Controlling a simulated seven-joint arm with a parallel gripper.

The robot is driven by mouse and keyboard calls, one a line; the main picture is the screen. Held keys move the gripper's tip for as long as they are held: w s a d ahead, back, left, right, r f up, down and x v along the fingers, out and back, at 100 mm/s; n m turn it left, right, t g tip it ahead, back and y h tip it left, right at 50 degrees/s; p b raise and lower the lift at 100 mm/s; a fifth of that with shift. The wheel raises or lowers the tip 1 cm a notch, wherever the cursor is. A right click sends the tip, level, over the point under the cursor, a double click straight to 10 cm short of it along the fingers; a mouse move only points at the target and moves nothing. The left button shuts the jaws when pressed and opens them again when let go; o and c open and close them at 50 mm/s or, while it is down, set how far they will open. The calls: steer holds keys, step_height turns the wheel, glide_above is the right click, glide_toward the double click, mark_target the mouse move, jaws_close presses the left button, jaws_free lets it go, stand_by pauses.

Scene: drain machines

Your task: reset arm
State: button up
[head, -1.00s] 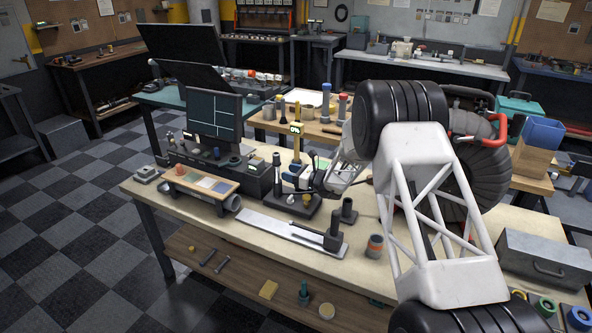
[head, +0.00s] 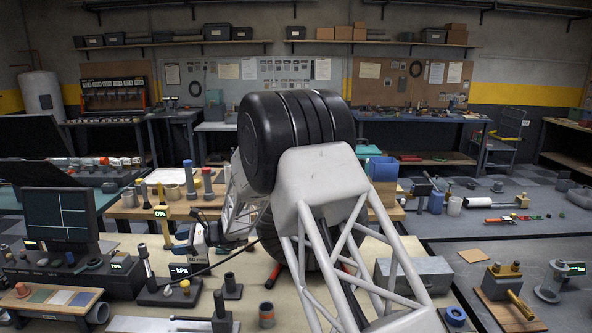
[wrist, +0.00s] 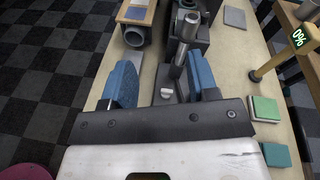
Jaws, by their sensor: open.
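My gripper (wrist: 160,68) is open, its two blue fingers apart with nothing held between them. In the wrist view it hangs over the pale bench top (wrist: 238,70). A dark stand with a grey upright cylinder (wrist: 191,62) shows beyond and partly between the fingers. In the head view my white lattice arm and black joint reach across the middle of the bench.
A yellow stand with a 0% display (head: 161,213) and a monitor (head: 60,216) stand on the bench at left. Green blocks (wrist: 265,108) lie right of the gripper.

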steer(key=s+d+r+n+h, duration=0.25)
steer(key=s+d+r, duration=0.4)
steer(key=d, duration=0.35)
steer(key=s+d+r+n+h, duration=0.25)
steer(key=s+d+r, duration=0.35)
steer(key=d, duration=0.4)
steer(key=s+d+r+n+h, duration=0.2)
steer(key=s+d+r+n, duration=0.15)
steer(key=s+d, duration=0.55)
steer(key=s+d+n+t+h, duration=0.4)
steer(key=s+d+h, duration=0.5)
steer(key=s+d, duration=1.8)
steer(key=shift+s+n, duration=0.55)
steer(key=shift+s, duration=0.3)
